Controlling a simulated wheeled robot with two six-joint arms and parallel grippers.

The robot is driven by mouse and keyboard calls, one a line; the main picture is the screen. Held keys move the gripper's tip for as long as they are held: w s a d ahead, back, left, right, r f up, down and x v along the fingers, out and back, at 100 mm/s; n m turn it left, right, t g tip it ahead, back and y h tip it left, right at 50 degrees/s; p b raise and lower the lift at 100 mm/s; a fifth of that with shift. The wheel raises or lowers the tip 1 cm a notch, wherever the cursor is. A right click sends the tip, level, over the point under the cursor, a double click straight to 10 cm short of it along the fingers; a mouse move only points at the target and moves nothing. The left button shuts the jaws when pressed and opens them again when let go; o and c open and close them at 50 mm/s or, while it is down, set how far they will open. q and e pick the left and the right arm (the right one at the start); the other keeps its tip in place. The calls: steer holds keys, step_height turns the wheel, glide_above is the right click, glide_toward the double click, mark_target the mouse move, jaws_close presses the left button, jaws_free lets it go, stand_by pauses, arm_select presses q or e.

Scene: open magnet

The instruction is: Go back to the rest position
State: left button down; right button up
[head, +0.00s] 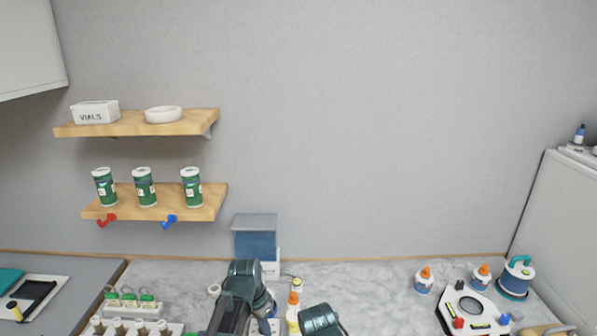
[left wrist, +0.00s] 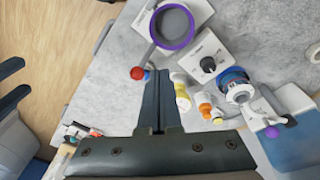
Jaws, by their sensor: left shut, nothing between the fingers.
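My left gripper (left wrist: 157,76) shows in the left wrist view with its two dark fingers together and nothing between them. It is over the grey marbled bench (left wrist: 122,50). A small red and blue knob-like thing (left wrist: 138,73) is beside the fingertips; whether they touch it I cannot tell. In the head view dark teal arm links of mine rise at the bottom middle, and the left fingertips cannot be made out there. My right gripper is not seen in either view.
A purple-rimmed ring (left wrist: 172,27), a white device with a black dial (left wrist: 208,64) and orange-capped bottles (left wrist: 205,108) stand near the left gripper. In the head view, a blue box (head: 256,243) stands behind my arm. Wall shelves (head: 155,201) hold green cans. The bench middle (head: 375,290) is mostly clear.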

arm_select(q)
steer(key=s+d+f+n+y+b, duration=0.3)
steer(key=s+f+b, duration=0.6)
steer(key=s, duration=0.6)
steer(key=shift+s+f+n+g, duration=0.15)
steer(key=shift+f+n+g, duration=0.25)
steer(key=shift+f+n, duration=0.55)
